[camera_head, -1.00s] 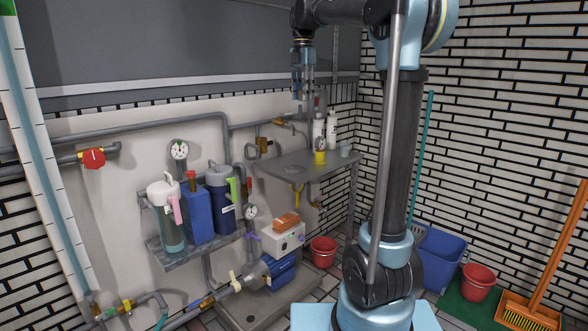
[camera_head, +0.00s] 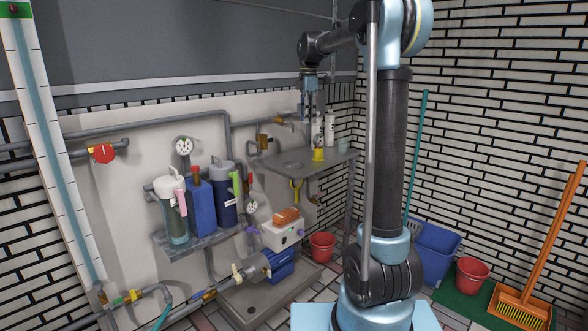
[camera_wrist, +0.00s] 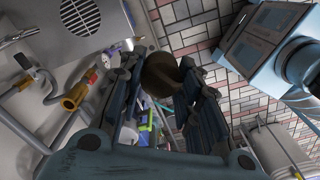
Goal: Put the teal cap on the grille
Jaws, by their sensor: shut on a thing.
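My gripper (camera_head: 309,116) points down above the sink shelf in the head view. In the wrist view its dark fingers (camera_wrist: 165,88) are shut on a dark brownish round thing (camera_wrist: 160,74). No teal shows on the held thing, so I cannot tell by colour whether it is the cap. The grille (camera_head: 292,164) is a round slotted patch in the grey metal shelf (camera_head: 272,160). In the wrist view the grille (camera_wrist: 80,17) lies at the upper left, apart from the fingers.
A yellow cup (camera_head: 318,155), white bottles (camera_head: 330,130) and a pale greenish cup (camera_head: 343,146) stand on the shelf, right of the grille. A tap and pipes (camera_head: 262,142) rise at its back. Blue canisters (camera_head: 200,208) stand on a lower shelf at left.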

